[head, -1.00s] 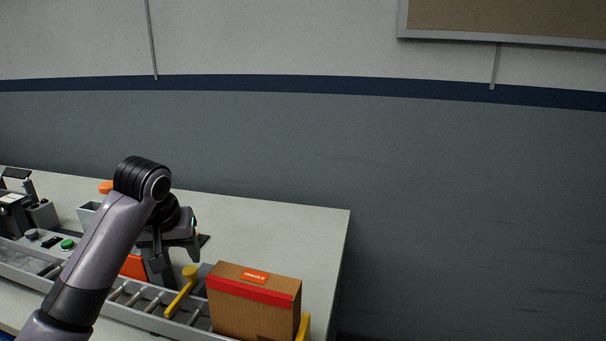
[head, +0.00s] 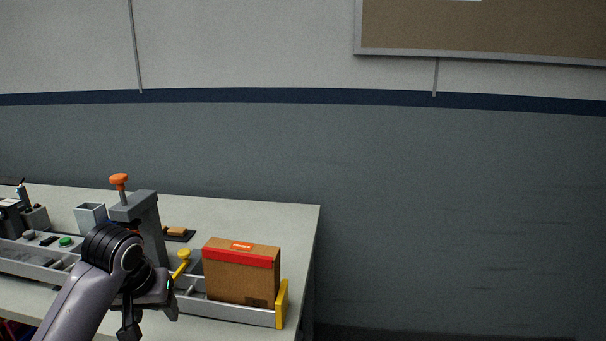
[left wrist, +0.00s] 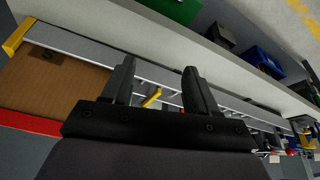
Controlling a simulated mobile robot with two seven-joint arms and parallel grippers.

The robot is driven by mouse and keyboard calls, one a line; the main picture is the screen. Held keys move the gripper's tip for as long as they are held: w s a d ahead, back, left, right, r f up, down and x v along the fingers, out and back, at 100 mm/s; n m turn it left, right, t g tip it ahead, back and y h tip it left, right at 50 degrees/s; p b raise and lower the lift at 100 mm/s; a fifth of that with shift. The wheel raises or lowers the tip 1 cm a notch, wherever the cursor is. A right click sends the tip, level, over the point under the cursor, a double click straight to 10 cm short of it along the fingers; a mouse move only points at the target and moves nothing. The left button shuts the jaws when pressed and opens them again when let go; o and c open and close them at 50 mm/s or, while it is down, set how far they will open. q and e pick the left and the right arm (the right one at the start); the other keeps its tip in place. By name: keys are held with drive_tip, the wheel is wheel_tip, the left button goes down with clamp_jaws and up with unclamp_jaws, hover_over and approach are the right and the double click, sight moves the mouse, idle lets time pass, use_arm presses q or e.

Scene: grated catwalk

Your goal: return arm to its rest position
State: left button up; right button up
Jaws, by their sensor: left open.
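My left arm comes in from the lower left in the head view. Its gripper (head: 150,312) is in front of the roller conveyor (head: 225,309) on the table, to the left of the cardboard box. In the left wrist view the two fingers of the left gripper (left wrist: 158,88) stand apart with nothing between them. The cardboard box (head: 240,278), with a red band and an orange label, stands upright on the conveyor's right end; its brown side (left wrist: 55,85) also shows in the left wrist view. My right gripper does not show.
A grey post clamp with an orange knob (head: 119,180) stands behind my arm. A yellow lever (head: 181,264) and a yellow end stop (head: 282,303) are on the conveyor. A grey cup (head: 90,216) and a green button (head: 66,241) are at left. The table's back right is clear.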

use_arm(q)
drive_tip(key=s+d+f+m+h, duration=0.1)
drive_tip(key=s+d+f+m, duration=0.25)
drive_tip(key=s+f, duration=1.15)
drive_tip(key=s, duration=1.5)
drive_tip(key=w+d+f+t+h, duration=0.2)
drive_tip(key=w+f+t, duration=0.4)
drive_tip(key=f, duration=0.3)
drive_tip(key=shift+w+d+m, duration=0.25)
drive_tip(key=shift+d+m, duration=0.1)
drive_tip(key=shift+d, duration=0.1)
